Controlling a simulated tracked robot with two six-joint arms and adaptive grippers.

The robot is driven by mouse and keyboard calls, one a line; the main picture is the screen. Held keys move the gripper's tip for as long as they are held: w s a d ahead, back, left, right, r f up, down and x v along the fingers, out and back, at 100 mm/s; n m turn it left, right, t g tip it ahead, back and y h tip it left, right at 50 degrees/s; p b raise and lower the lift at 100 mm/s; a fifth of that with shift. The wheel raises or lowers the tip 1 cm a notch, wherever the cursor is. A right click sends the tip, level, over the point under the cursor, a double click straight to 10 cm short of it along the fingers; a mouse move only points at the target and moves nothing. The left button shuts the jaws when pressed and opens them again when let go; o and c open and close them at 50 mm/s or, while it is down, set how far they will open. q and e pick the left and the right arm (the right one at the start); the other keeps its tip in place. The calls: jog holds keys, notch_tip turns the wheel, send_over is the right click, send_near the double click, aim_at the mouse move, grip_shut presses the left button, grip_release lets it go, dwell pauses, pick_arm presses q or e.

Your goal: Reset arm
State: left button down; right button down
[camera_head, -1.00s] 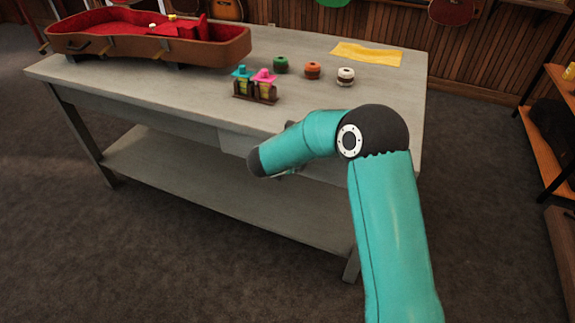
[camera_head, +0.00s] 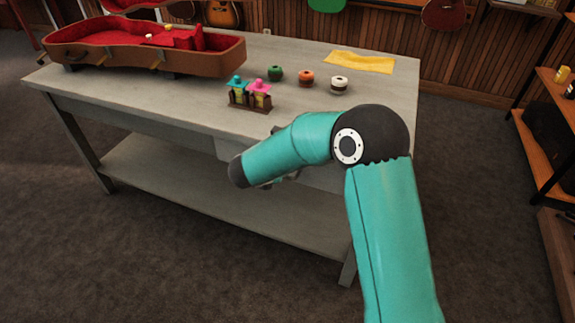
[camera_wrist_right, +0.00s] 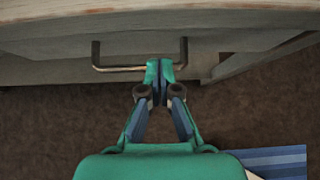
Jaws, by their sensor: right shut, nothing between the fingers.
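My right arm (camera_head: 390,230) comes in from the lower right in the head view and bends left in front of the workbench (camera_head: 190,110). Its gripper is mostly hidden behind the arm there. In the right wrist view my right gripper (camera_wrist_right: 160,71) is shut and empty. Its fingertips overlap a dark drawer handle (camera_wrist_right: 121,69) on the bench front in the picture. I cannot tell whether they touch it. My left gripper is not in view.
An open red-lined instrument case (camera_head: 150,58) lies at the bench's left. Small bottles in a holder (camera_head: 249,100), green (camera_head: 275,74), orange (camera_head: 306,78) and white (camera_head: 339,85) spools, and a yellow cloth (camera_head: 360,62) are on the bench. Shelves (camera_head: 545,150) stand right.

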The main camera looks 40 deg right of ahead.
jog(key=shift+p+v, duration=0.5)
jog(key=shift+v, duration=1.2)
jog(key=s+a+f+m+g+y+p, duration=0.2)
jog(key=s+a+f+g+p, duration=0.15)
jog(key=s+f, duration=0.4)
jog(key=s+a+f+m+g+y+p, duration=0.1)
jog(key=s+a+f+g+y+p, duration=0.25)
jog(key=s, duration=0.65)
jog(key=s+a+f+m+g+y+p, duration=0.15)
jog(key=s+a+m+y+p, duration=0.45)
jog(key=s+a+m, duration=0.75)
jog(key=w+m+t, duration=0.1)
jog(key=m, duration=0.2)
jog(key=w+f+m+t+b, duration=0.1)
jog(key=w+m, duration=0.1)
jog(key=m, duration=0.1)
jog(key=w+m+t, duration=0.2)
jog(key=m, duration=0.1)
jog(key=shift+w+a+f+m+y+b, duration=0.2)
jog(key=shift+a+m+y+b, duration=0.1)
jog(key=shift+m+y+b, duration=0.1)
